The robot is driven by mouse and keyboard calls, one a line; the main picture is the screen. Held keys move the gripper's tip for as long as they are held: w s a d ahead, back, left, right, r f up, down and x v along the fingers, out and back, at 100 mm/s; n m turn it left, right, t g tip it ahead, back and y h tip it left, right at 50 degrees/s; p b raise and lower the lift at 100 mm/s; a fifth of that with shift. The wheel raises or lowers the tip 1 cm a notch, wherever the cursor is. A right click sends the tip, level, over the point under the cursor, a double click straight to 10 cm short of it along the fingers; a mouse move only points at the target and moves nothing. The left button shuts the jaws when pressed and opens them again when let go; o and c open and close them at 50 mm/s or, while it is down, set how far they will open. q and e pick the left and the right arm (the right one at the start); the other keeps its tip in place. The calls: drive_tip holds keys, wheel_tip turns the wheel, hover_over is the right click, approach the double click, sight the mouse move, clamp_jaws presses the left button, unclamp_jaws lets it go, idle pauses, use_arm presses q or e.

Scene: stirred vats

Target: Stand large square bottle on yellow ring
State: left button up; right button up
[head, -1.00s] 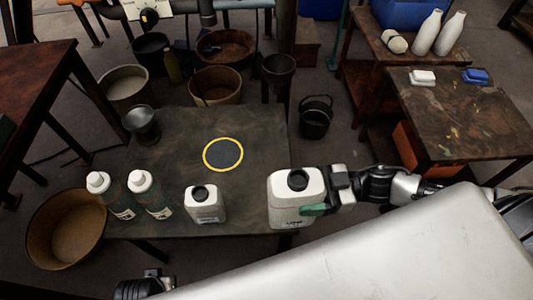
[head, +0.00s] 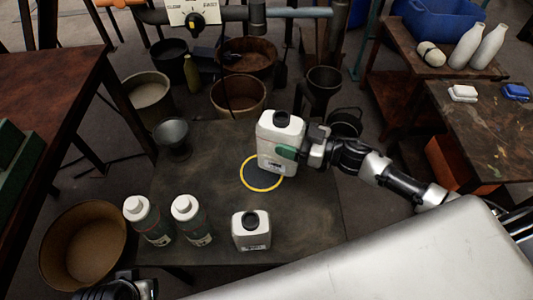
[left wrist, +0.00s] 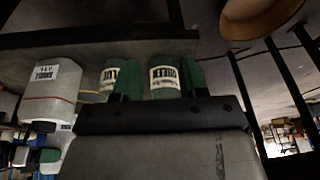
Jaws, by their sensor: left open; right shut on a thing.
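The large square bottle (head: 279,147), white with a black cap, is upright in my right gripper (head: 290,152), which is shut on its side. The yellow ring (head: 262,188) lies flat on the dark table (head: 310,215). The bottle covers the ring's far right part in the head view; I cannot tell whether its base touches the table. My left gripper (left wrist: 162,78) is open and empty in the left wrist view, its green fingers apart. In the head view only part of it (head: 135,287) shows at the bottom left edge.
A smaller white square bottle (head: 251,232) and two round white-capped bottles (head: 146,217) (head: 190,218) stand along the table's near side. A metal cup (head: 173,138) stands at the far left corner. Buckets and tubs stand on the floor around the table.

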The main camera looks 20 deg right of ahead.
sight(269, 150)
drive_tip(key=w+a+f, duration=0.1)
drive_tip(key=a, duration=0.1)
drive_tip(key=w+a+f+b, duration=0.1)
drive_tip(key=shift+w+a+f, duration=0.55)
drive_tip(key=shift+a, duration=0.05)
drive_tip(key=shift+f, duration=0.35)
drive_tip(key=shift+f+b, duration=0.7)
drive_tip(key=shift+f, duration=0.15)
use_arm(q)
drive_tip(key=shift+w+d+r+t+h+b, duration=0.15)
drive_tip(key=shift+w+d+t, duration=0.1)
drive_tip(key=shift+w+t, duration=0.5)
drive_tip(key=shift+w+d+r+t+h+b, duration=0.15)
drive_tip(key=shift+w+d+t, duration=0.1)
drive_tip(key=shift+w+t, duration=0.5)
use_arm(e)
drive_tip(key=shift+f, duration=0.75)
use_arm(q)
drive_tip(key=shift+w+f, duration=0.1)
drive_tip(key=shift+w, duration=0.05)
use_arm(e)
drive_tip(key=shift+f, duration=0.1)
drive_tip(key=o, duration=1)
drive_tip(key=shift+c, duration=0.2)
use_arm(q)
drive_tip(key=shift+w, duration=0.1)
